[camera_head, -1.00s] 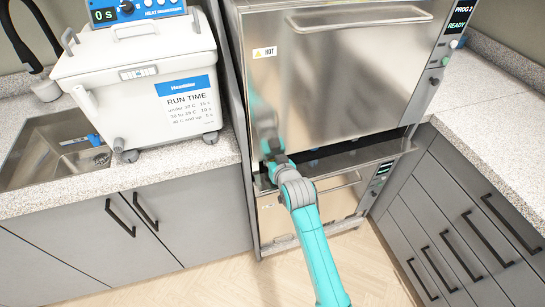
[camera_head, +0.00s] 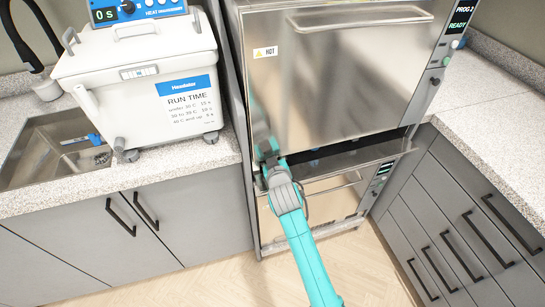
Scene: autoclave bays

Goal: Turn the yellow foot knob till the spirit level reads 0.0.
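No yellow foot knob and no spirit level reading 0.0 can be made out. A white wheeled box unit (camera_head: 140,90) stands on the left counter, with a small pale panel (camera_head: 138,73) on its lid front, too small to read. Dark grey feet or casters (camera_head: 126,152) show under it; none looks yellow. My teal arm reaches up from the bottom to the gap below the upper steel autoclave door. My gripper does not show; the arm's far end meets the dark opening there, and its fingers are hidden.
The upper autoclave door (camera_head: 330,75) is shut, with a HOT label and a READY display (camera_head: 462,25). A sink (camera_head: 45,150) lies left. The right counter (camera_head: 500,110) is clear. A blue-fronted device (camera_head: 138,10) reads 0 s.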

